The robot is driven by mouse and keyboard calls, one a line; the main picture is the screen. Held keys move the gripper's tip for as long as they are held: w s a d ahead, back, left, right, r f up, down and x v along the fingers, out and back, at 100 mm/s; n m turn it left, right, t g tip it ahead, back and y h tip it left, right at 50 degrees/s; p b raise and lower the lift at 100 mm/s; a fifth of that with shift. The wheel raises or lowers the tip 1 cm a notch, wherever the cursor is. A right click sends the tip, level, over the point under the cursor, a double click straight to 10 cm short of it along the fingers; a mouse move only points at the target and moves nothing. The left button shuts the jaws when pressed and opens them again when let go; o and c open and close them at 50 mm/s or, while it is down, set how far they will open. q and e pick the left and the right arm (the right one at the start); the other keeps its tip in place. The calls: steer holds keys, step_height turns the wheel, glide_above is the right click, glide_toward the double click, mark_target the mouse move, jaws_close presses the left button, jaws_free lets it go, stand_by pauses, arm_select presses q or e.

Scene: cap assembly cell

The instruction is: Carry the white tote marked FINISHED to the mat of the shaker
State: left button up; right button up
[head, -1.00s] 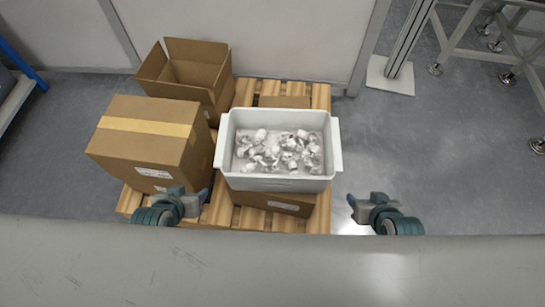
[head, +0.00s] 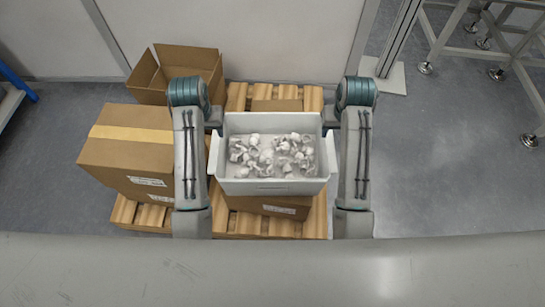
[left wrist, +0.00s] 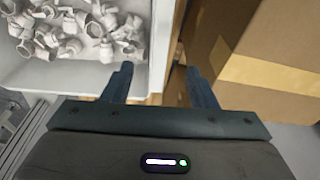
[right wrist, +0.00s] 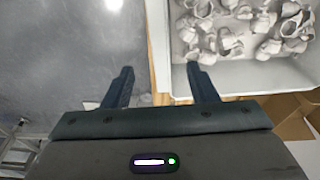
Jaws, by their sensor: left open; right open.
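The white tote (head: 272,187) holds several whitish caps and sits on a cardboard box on the pallet. No FINISHED marking is readable on it. My left gripper (head: 214,117) is at its left side and my right gripper (head: 331,115) at its right side, both partly hidden by my arms. In the left wrist view the open fingers (left wrist: 157,82) lie on either side of the tote's side wall. In the right wrist view the open fingers (right wrist: 160,80) also straddle a side wall. I cannot tell how deep the fingers reach. The shaker and its mat are not in view.
A taped carton (head: 120,165) stands left of the tote, close to my left arm. An open carton (head: 150,85) is behind it. The cardboard box (head: 265,205) under the tote rests on the wooden pallet (head: 225,225). A metal post (head: 395,45) stands back right; floor at right is clear.

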mark_target(215, 144)
arm_select(q)
steer(key=shift+w+r, duration=0.1)
steer(key=shift+r, duration=0.05)
arm_select(e)
steer(key=shift+w+r, duration=0.1)
steer(key=shift+r, duration=0.05)
arm_select(q)
steer(key=f, duration=0.3)
steer(key=w+f, duration=0.1)
steer(key=f, duration=0.6)
steer(key=shift+w+f, duration=0.3)
steer(key=shift+f, duration=0.05)
arm_select(e)
steer(key=f, duration=0.3)
steer(key=w+f, duration=0.1)
steer(key=f, duration=0.6)
steer(key=shift+w+f, duration=0.3)
steer(key=shift+f, duration=0.05)
arm_select(q)
jaws_close()
arm_select(e)
jaws_close()
arm_select(q)
steer(key=shift+r, duration=0.1)
arm_select(e)
steer(key=shift+r, duration=0.1)
